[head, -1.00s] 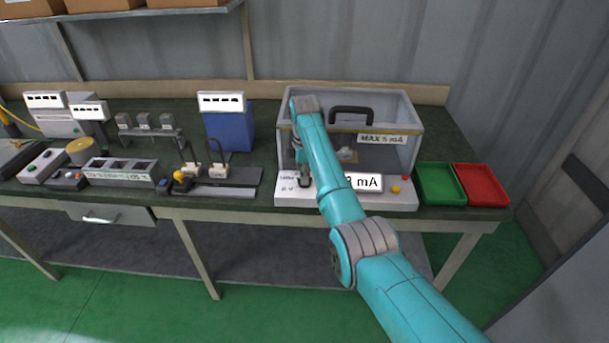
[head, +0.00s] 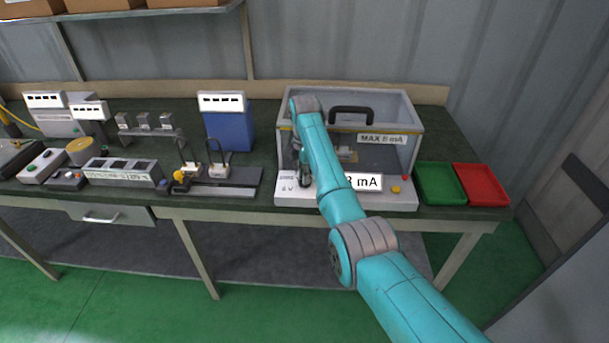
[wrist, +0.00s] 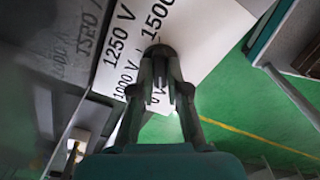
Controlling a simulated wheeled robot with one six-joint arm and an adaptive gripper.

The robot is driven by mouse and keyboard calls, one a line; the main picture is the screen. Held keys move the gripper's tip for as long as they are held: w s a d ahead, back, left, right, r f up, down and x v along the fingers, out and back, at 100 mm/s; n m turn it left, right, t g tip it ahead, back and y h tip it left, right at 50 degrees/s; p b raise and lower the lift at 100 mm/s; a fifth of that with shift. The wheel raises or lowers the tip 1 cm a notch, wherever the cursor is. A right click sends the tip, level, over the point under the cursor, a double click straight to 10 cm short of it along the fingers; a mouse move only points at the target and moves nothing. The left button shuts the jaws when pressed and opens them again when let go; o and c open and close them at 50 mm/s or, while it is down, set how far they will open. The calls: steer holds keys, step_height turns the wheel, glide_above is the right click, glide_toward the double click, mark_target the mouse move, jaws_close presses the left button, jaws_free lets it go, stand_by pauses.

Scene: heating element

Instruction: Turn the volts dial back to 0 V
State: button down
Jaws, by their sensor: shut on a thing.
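My gripper (wrist: 159,78) is shut on the dark round volts dial (wrist: 158,52), seen from above in the wrist view. Printed marks 1000 V, 1250 V and 1500 show on the white panel (wrist: 192,40) around the dial. In the head view my gripper (head: 305,178) is at the left front of the white base (head: 402,203) of the clear case. The dial is hidden there. A readout (head: 367,182) ending in mA is partly behind my arm.
The clear case (head: 398,110) with a black handle (head: 351,112) and a MAX mA label stands behind the panel. A green tray (head: 440,184) and a red tray (head: 481,184) lie to its right. A blue box (head: 229,130) stands to its left.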

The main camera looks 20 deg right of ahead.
steer(key=c, duration=1.2)
jaws_free()
steer(key=shift+o, duration=0.2)
steer(key=shift+r, duration=0.1)
step_height(320, 180, up, 7)
steer(key=shift+r, duration=0.15)
